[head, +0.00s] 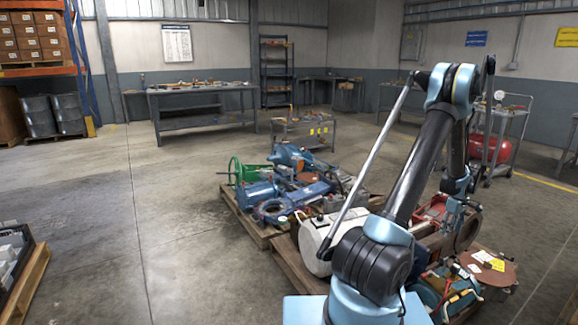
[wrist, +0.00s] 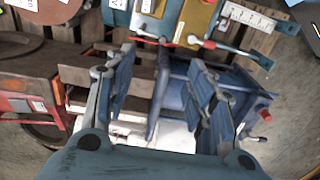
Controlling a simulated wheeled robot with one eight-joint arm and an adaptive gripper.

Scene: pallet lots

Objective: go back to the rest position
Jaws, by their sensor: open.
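My gripper (wrist: 164,92) is open in the wrist view, with its two blue-grey fingers wide apart and no object held between them. It points down over a pallet of machine parts. Beneath and between the fingers show wooden slats, a blue metal frame (wrist: 178,98) and something white. In the head view my arm is raised and bent over the pallet at the right, and its wrist hangs at the far side. The gripper is small there and partly hidden among the parts, so its exact height above them is hard to tell.
A pallet (head: 258,236) with blue machinery and a green wheel (head: 235,171) stands left of the arm. Workbenches (head: 202,108), a cart (head: 303,131) and a red compressor (head: 490,149) stand farther back. The concrete floor (head: 130,215) at left is clear; a pallet edge (head: 28,282) shows lower left.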

